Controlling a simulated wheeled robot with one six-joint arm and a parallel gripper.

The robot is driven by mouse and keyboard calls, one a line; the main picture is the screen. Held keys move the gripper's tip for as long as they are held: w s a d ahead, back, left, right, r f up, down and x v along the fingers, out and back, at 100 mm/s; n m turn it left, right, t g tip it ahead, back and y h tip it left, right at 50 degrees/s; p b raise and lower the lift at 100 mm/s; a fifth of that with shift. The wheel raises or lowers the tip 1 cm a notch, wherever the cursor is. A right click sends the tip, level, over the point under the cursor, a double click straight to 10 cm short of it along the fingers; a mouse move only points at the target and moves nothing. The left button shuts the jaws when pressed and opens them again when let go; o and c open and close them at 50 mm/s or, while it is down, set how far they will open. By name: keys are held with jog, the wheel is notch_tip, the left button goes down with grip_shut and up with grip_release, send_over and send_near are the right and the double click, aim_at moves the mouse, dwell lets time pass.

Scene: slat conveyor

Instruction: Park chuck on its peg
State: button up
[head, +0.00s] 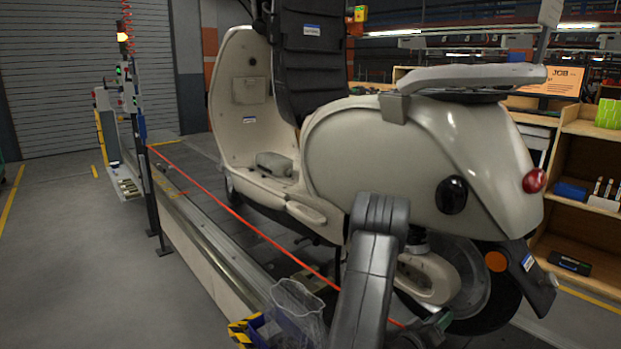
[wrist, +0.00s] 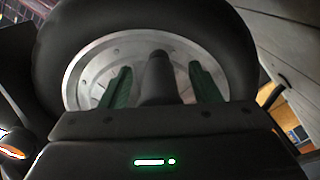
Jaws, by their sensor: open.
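My gripper (head: 438,322) is low beside the rear wheel of the cream scooter (head: 400,150), partly hidden behind my arm in the head view. In the wrist view its two green fingers (wrist: 160,70) stand apart on either side of a dark, rounded cylinder (wrist: 158,82). A gap shows between the cylinder and each finger. The cylinder lies in front of the silver wheel disc; I cannot tell whether it is the chuck, the peg or part of the wheel. No other chuck or peg can be made out.
The rear tyre (wrist: 240,50) curves closely around the gripper. A red line (head: 240,218) runs along the conveyor. Wooden shelves (head: 585,145) stand at right. The floor at left is free.

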jog(key=shift+w+d+r+b, duration=0.35)
jog(key=shift+w+d+r, duration=0.1)
jog(key=shift+w+r, duration=0.25)
grip_shut()
jog(key=shift+s+a+f, duration=0.15)
jog(key=shift+s+f, duration=0.05)
jog(key=shift+s, duration=0.35)
jog(key=shift+s+a+f+b, duration=0.15)
jog(key=shift+s+b, duration=0.05)
jog(key=shift+b, duration=0.2)
jog(key=shift+s+a+f, duration=0.15)
jog(key=shift+s+a, duration=0.05)
jog(key=shift+s, duration=0.05)
jog(key=shift+b+v, duration=0.55)
jog(key=shift+v, duration=1.15)
jog(key=shift+w+a+f, duration=0.1)
jog(key=shift+w+f, duration=0.05)
